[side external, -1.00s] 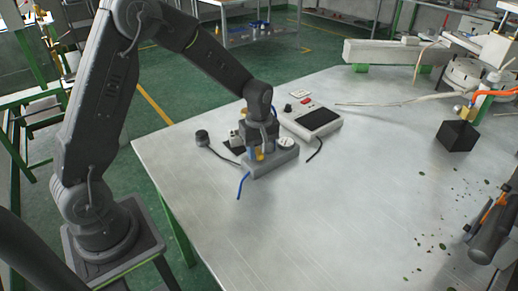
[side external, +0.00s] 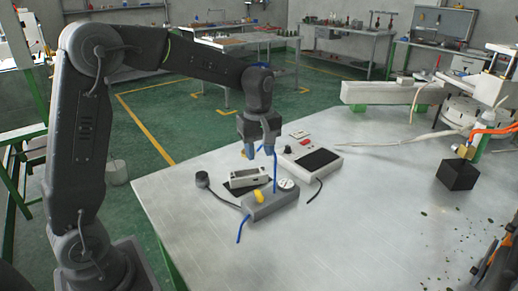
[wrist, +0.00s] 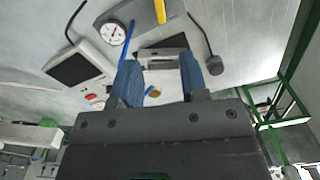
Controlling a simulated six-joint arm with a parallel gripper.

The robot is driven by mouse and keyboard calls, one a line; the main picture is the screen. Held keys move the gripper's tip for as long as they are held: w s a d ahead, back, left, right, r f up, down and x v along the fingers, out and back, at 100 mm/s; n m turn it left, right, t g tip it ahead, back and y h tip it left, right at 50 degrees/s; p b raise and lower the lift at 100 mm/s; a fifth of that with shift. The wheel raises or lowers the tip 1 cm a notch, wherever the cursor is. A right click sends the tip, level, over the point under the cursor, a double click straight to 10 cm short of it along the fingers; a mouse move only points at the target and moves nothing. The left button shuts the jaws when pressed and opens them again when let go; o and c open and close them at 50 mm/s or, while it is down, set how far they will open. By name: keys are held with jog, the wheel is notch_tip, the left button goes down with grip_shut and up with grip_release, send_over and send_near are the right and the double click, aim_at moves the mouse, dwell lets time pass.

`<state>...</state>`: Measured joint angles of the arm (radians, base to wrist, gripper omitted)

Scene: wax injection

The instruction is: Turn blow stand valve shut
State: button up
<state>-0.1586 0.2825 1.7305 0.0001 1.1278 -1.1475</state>
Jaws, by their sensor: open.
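The blow stand is a low grey block (side external: 283,203) with a round white gauge (side external: 286,184) and a yellow valve handle (side external: 258,197). A thin blue tube (side external: 275,178) rises from it and a blue hose (side external: 240,229) trails from its front. My gripper (side external: 260,153) hangs above the block, open, with nothing held and clear of the handle. In the wrist view, the yellow handle (wrist: 160,11) is at the top edge, beyond the open blue fingers (wrist: 160,70). The gauge (wrist: 112,33) is left of it. The handle's exact angle is hard to tell.
A small white device (side external: 248,177) on a black pad stands behind the block, with a round black knob-like piece (side external: 202,179) on a cable beside it. A white control box (side external: 312,158) is behind right. A black cube (side external: 458,173) is far right. The front table is clear.

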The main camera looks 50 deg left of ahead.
aim_at(259, 193)
jog(key=shift+d, duration=0.1)
jog(key=s+d+f+t+y, duration=0.1)
jog(key=s+d+y, duration=0.1)
jog(key=d+y, duration=0.25)
jog(key=x, duration=1.3)
jog(key=shift+w+d+f, duration=0.3)
jog(key=shift+w, duration=0.1)
grip_shut()
